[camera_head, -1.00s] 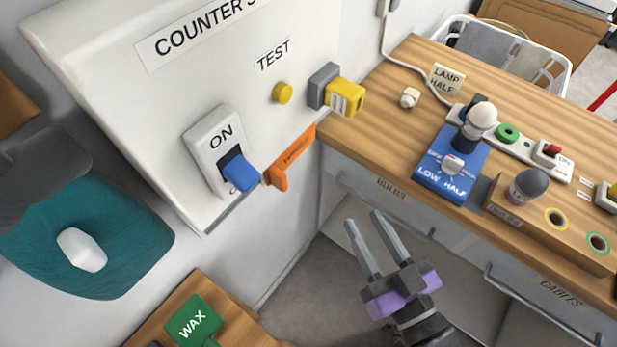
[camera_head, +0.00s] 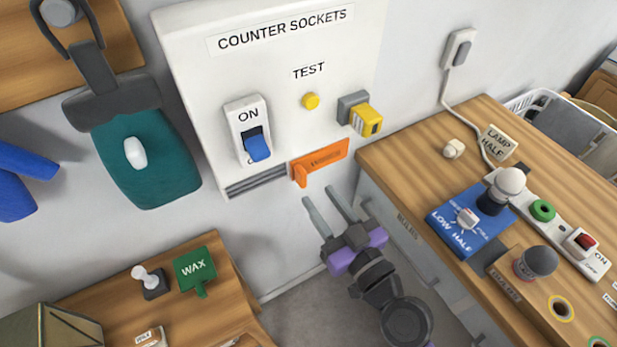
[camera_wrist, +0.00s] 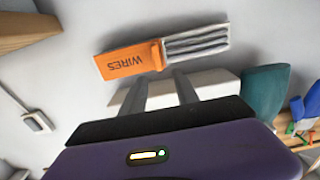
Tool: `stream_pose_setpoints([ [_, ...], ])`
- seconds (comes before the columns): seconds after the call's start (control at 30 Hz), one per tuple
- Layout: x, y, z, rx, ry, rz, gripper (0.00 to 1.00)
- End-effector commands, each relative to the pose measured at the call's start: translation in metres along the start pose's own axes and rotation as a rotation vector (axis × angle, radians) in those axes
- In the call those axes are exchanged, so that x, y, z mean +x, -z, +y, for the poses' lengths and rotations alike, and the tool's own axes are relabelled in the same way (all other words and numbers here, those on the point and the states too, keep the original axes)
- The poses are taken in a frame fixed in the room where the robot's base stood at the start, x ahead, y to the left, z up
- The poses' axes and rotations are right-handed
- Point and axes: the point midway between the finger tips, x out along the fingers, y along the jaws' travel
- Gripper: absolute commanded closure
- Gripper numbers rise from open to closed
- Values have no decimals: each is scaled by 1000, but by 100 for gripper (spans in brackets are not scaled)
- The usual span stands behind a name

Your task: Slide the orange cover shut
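The orange cover (camera_head: 322,158) sits on the lower edge of the white panel, with a raised tab (camera_head: 300,175) at its left end. To its left a slot with grey strips (camera_head: 256,181) lies uncovered. In the wrist view, which is upside down, the cover (camera_wrist: 128,62) reads WIRES and the grey-striped slot (camera_wrist: 196,42) is bare beside it. My gripper (camera_head: 319,193) is open and empty, just below and in front of the cover. In the wrist view its fingertips (camera_wrist: 160,74) point toward the tab, apart from each other; contact is not visible.
Above the cover are a blue ON switch (camera_head: 257,147), a yellow button (camera_head: 311,101) and a yellow plug (camera_head: 366,119). A wooden counter (camera_head: 410,165) stands to the right, a lower wooden table (camera_head: 225,285) to the left. A teal piece (camera_head: 155,175) hangs left of the panel.

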Motion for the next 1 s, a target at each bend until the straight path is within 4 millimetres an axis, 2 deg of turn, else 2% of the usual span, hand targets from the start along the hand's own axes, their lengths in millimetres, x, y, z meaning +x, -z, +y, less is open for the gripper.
stream_pose_setpoints([
  [0.5,67,2,0,-5,-1,1,64],
  [0.63,74,2,0,-4,-2,1,64],
  [0.9,76,0,1,-4,-3,1,64],
  [1.0,76,0,1,-4,-3,1,81],
])
